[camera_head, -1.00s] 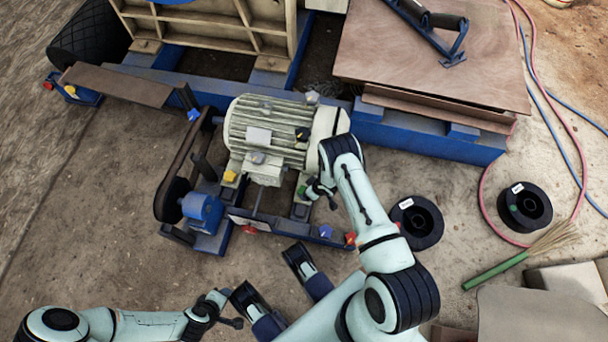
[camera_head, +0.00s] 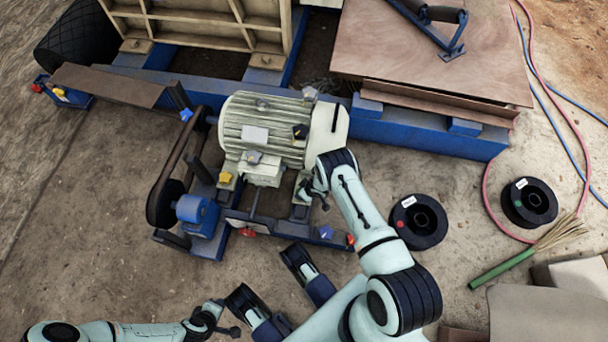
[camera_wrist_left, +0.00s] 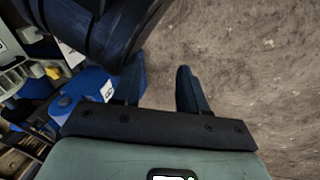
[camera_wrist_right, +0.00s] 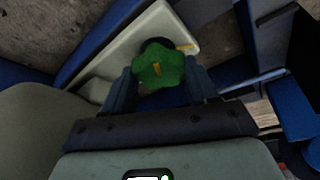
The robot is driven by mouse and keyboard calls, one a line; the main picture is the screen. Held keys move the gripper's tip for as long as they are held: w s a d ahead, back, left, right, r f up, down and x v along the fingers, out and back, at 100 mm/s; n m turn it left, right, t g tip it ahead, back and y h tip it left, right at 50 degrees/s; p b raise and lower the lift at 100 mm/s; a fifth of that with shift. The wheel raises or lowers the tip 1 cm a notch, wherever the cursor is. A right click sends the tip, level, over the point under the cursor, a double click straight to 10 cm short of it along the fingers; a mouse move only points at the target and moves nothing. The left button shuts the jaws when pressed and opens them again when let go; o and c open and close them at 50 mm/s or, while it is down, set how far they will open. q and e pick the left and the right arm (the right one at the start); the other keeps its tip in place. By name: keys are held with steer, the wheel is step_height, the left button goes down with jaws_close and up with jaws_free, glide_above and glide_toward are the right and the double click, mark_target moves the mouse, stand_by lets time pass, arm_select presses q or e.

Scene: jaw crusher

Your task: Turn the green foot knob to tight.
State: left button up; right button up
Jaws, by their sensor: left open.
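The green foot knob (camera_wrist_right: 158,68) shows in the right wrist view, a lobed knob with a short yellow bar on its face. A yellow mark (camera_wrist_right: 187,46) lies on the pale foot behind it. My right gripper (camera_wrist_right: 160,78) has one finger on each side of the knob; whether they press on it is unclear. In the head view my right gripper (camera_head: 313,190) is at the right front foot of the pale ribbed motor (camera_head: 265,125) and hides the green knob. My left gripper (camera_wrist_left: 160,85) is open and empty over bare ground, away from the motor.
Yellow (camera_head: 225,177), blue (camera_head: 326,232) and red (camera_head: 248,232) knobs sit around the motor mount. A belt drive (camera_head: 170,185) stands at its left. Black spools (camera_head: 418,221) and a brush (camera_head: 500,270) lie right. A blue frame (camera_head: 420,130) runs behind. Ground at left is clear.

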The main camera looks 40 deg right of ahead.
steer(key=c, duration=0.4)
